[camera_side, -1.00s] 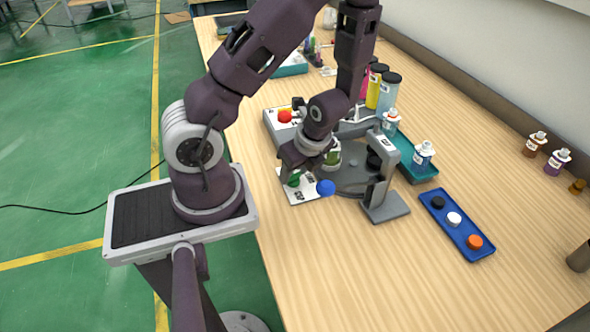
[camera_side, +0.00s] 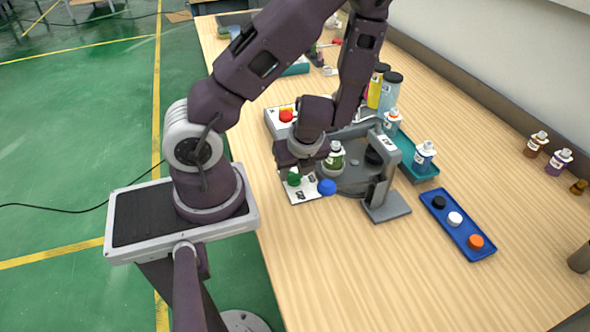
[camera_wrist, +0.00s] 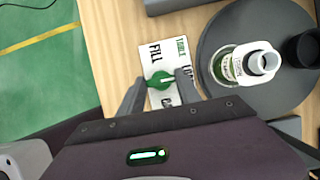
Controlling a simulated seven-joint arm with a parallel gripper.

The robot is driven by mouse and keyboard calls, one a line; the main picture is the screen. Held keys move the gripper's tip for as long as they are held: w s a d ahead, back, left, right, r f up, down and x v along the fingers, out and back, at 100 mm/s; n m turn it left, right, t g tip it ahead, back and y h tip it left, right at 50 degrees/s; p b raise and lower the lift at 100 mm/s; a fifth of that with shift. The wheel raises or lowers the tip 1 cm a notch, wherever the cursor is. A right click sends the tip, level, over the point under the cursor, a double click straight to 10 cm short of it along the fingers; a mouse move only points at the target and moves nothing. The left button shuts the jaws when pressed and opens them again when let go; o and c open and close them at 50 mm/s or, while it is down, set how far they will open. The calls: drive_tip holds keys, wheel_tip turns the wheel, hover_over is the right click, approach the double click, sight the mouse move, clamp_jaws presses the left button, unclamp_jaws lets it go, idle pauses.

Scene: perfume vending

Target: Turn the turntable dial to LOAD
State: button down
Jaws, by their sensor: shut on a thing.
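The green turntable dial (camera_wrist: 160,80) sits on a white label card (camera_wrist: 150,62) lettered FILL, TABLE and partly hidden words that look like LOAD and CAP. A pale mark on the dial seems to point right, toward the partly covered LO letters. My gripper (camera_wrist: 160,86) is shut on the dial, one finger on each side. In the side view the dial (camera_side: 293,178) shows beneath my gripper, whose fingertips are hard to make out there.
A blue knob (camera_side: 326,187) is close beside the dial, and a red button (camera_side: 286,115) stands on a grey box behind. A grey arch-shaped stand (camera_side: 386,205) is right of the turntable. A blue tray of caps (camera_side: 458,228) lies farther right. The front table area is clear.

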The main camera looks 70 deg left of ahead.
drive_tip(key=c, duration=0.8)
unclamp_jaws()
drive_tip(key=shift+c, duration=0.2)
drive_tip(key=shift+r, duration=0.1)
drive_tip(key=shift+s+r, duration=0.1)
drive_tip(key=shift+r, duration=0.2)
wheel_tip(320, 180, up, 9)
drive_tip(key=d, duration=0.1)
drive_tip(key=shift+d, duration=0.1)
